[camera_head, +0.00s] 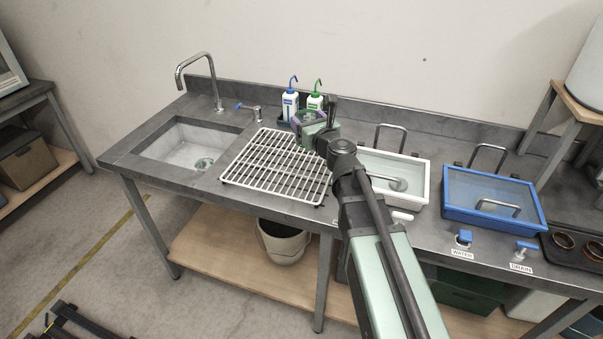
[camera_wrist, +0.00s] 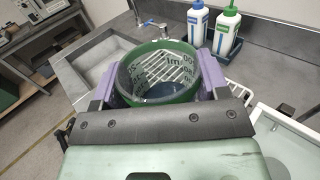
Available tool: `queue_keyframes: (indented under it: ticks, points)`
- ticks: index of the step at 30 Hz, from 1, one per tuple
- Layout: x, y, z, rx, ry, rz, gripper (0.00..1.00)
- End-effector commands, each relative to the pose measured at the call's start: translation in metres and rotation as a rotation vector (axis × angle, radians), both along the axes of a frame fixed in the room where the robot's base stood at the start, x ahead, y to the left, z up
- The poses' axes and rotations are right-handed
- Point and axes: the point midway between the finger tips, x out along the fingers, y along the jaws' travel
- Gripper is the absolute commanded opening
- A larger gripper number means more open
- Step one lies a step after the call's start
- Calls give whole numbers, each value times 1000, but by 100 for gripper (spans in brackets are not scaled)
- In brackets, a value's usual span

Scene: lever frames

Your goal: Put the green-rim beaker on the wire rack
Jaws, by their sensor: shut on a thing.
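The green-rim beaker (camera_wrist: 168,88) is clear glass with a green band and printed marks, seen in the wrist view from above its mouth. My gripper (camera_wrist: 163,72) is shut on it, with a purple finger on each side. In the head view my gripper (camera_head: 309,119) is over the far right part of the wire rack, and it largely hides the beaker. The white wire rack (camera_head: 268,166) lies on the grey bench right of the sink. In the wrist view its bars show through the beaker. I cannot tell whether the beaker touches the rack.
A blue-topped bottle (camera_head: 290,105) and a green-topped bottle (camera_head: 315,102) stand close behind my gripper. The sink (camera_head: 186,143) with its tap (camera_head: 214,88) is left of the rack. A white basin (camera_head: 421,185) and a blue basin (camera_head: 480,222) are to the right. The rack's front left is clear.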

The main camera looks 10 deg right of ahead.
Motion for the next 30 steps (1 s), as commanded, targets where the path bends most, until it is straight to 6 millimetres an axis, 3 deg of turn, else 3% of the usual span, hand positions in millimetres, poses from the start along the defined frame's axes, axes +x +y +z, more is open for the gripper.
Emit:
queue_keyframes:
  ticks: [1,6,13,19,30]
  points:
    - [0,0,-38,0,0,0,39]
    - [0,0,-84,0,0,0,39]
    - [0,0,-88,0,0,0,39]
    - [0,0,-129,0,0,0,39]
    - [0,0,-129,0,0,0,39]
